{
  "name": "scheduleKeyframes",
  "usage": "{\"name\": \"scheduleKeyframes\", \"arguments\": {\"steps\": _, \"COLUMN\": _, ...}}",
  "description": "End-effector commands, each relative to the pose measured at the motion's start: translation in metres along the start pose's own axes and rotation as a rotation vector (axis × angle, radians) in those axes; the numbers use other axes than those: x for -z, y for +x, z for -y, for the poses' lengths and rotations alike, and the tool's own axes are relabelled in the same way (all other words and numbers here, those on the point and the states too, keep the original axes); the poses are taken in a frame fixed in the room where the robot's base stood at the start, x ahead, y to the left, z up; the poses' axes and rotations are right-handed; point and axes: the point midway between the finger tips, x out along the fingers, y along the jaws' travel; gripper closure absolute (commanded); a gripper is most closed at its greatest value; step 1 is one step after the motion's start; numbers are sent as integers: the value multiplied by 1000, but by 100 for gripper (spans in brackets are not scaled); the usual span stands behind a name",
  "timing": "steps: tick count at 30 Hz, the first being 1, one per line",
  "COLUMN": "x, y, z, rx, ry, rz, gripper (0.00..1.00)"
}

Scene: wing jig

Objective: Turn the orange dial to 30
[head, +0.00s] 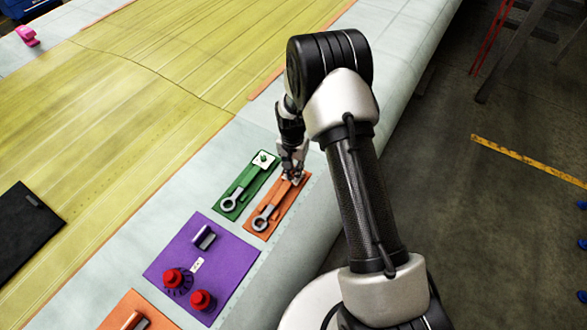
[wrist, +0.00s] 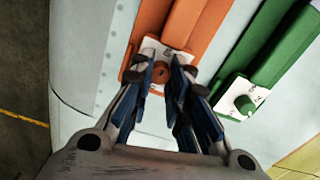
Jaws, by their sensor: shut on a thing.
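The orange panel (head: 283,208) lies on the pale wing surface, with a wrench-like tool on its near part. In the wrist view the orange panel (wrist: 207,28) carries a white plate at its end. The orange dial (wrist: 163,74) sits on that plate, mostly hidden between the fingers; its setting cannot be read. My gripper (wrist: 166,66) is shut on the orange dial, with a finger on either side. In the head view my gripper (head: 291,176) is over the far end of the orange panel and covers the dial.
A green panel (head: 241,203) with a green knob (wrist: 245,104) on a white plate lies close beside. A purple panel (head: 225,257) with red knobs (head: 172,278) is nearer. A black panel (head: 22,228) lies left. The wing edge drops to the floor at right.

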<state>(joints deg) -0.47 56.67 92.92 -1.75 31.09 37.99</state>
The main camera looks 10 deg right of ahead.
Motion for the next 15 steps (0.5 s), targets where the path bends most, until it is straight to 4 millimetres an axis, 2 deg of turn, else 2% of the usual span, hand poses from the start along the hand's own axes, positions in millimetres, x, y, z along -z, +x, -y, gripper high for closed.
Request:
{"name": "scheduleKeyframes", "arguments": {"steps": 8, "x": 0, "y": 1, "z": 0, "rx": 0, "ry": 12, "rz": 0, "gripper": 100}}
{"name": "scheduleKeyframes", "arguments": {"steps": 15, "x": 1, "y": 3, "z": 0, "rx": 1, "ry": 205, "rz": 3, "gripper": 100}}
